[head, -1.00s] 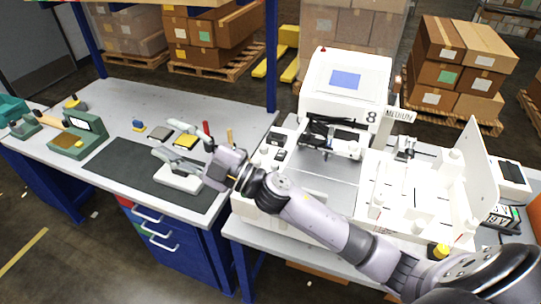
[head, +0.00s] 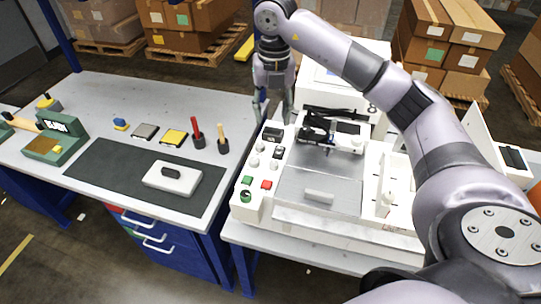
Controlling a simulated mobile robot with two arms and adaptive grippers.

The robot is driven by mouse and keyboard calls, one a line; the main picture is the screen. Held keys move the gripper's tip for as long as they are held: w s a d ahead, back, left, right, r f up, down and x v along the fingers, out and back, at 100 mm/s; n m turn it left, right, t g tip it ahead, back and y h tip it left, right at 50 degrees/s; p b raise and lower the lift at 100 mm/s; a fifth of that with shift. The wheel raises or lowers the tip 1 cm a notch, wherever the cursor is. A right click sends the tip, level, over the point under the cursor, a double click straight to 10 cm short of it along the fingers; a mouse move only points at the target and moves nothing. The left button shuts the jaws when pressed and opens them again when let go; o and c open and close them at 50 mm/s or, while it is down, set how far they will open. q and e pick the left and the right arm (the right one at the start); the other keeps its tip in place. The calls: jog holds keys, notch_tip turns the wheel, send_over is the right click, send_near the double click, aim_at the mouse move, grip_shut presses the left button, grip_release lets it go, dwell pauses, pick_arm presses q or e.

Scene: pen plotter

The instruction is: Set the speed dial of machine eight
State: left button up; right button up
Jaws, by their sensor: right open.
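The white plotter (head: 340,215) stands on the right-hand bench, partly covered by my right arm. I cannot read which knob is the speed dial. My right gripper (head: 272,114) is open and empty, pointing down by the panel's far end, with its fingers apart. My left gripper is not in view.
The left bench has a dark mat (head: 105,172) with a white block (head: 172,178) on it. Red-handled (head: 196,133) and wooden-handled (head: 222,138) tools stand near its right edge. A green device (head: 55,140) sits at the left. Stacked boxes (head: 455,50) are behind.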

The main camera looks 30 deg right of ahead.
jog(key=p, duration=0.6)
send_near(274, 163)
notch_tip(274, 163, down, 8)
jog(key=shift+a, duration=0.1)
jog(key=shift+f, duration=0.45)
jog(key=shift+c, duration=0.2)
grip_shut()
